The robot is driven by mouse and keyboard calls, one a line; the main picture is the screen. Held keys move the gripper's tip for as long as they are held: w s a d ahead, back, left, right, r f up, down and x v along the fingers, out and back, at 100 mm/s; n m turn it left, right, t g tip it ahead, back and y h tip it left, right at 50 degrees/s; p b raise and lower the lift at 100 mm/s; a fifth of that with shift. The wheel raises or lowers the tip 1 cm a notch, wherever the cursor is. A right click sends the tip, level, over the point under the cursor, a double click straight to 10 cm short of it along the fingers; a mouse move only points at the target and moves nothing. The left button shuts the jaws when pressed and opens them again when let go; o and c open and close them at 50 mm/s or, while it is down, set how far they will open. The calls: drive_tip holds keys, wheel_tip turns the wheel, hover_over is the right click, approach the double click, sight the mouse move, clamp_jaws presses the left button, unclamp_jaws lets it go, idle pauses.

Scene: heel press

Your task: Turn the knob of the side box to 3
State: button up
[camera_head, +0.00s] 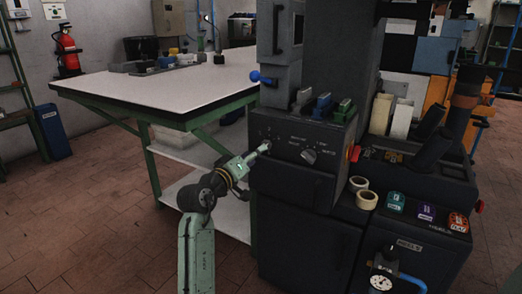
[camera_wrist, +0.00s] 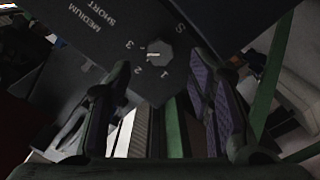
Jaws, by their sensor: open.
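The dark side box (camera_head: 285,132) stands on the front of the machine, to the right of the worktable. In the wrist view its lettered panel (camera_wrist: 95,50) is tilted and fills the upper middle. The small faceted grey knob (camera_wrist: 160,53) is ringed by the marks 1, 2, 3 and S. Its white pointer line lies roughly toward the left, near the 3; I cannot tell if it is exactly on it. My gripper (camera_wrist: 160,88) is open, its fingers spread to either side below the knob. In the head view my gripper (camera_head: 258,151) is at the box's left side and hides this knob.
A larger selector knob (camera_head: 309,156) is to the right on the same box. The white worktable (camera_head: 165,90) is behind my arm. Tape rolls (camera_head: 367,200) lie right of the box.

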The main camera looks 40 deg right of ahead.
drive_tip(key=v, duration=0.6)
idle(0.3)
